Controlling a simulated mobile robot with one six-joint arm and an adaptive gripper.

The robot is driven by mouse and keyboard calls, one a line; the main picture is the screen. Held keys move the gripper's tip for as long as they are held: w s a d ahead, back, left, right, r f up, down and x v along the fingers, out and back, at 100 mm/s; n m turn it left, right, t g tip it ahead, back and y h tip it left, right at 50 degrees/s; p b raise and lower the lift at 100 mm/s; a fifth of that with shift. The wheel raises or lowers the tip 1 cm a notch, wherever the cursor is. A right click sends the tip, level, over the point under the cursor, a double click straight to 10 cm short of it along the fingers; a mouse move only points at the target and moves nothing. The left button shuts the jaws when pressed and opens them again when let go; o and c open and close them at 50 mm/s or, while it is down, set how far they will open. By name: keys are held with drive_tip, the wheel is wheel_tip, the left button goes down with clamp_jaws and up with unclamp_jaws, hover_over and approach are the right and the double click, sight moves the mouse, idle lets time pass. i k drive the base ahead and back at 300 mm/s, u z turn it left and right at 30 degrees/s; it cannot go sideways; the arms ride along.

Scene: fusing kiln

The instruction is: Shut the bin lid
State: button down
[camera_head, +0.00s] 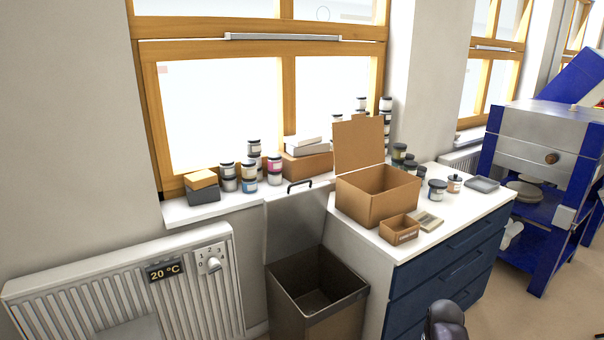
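The bin (278,304) is a tall, dark grey-brown square container on the floor, between the radiator and the drawer cabinet. Its top is open and its inside looks empty as far as I can see. The bin lid (292,226) is a grey panel raised upright at the back of the bin, in front of the wall below the sill. A black handle (299,185) is at the lid's top edge. A dark rounded part at the bottom edge seems to be my gripper (446,322), right of the bin and apart from it. Its fingers cannot be made out.
A white radiator (120,285) stands left of the bin. The blue drawer cabinet (440,270) on the right carries an open cardboard box (372,203), a small box (401,230) and jars. More jars and boxes stand on the windowsill (190,212) behind the lid.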

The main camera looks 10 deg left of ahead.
sight(293, 221)
drive_tip(key=u, duration=0.35)
drive_tip(key=i, duration=1.15)
drive_tip(key=u, duration=0.6)
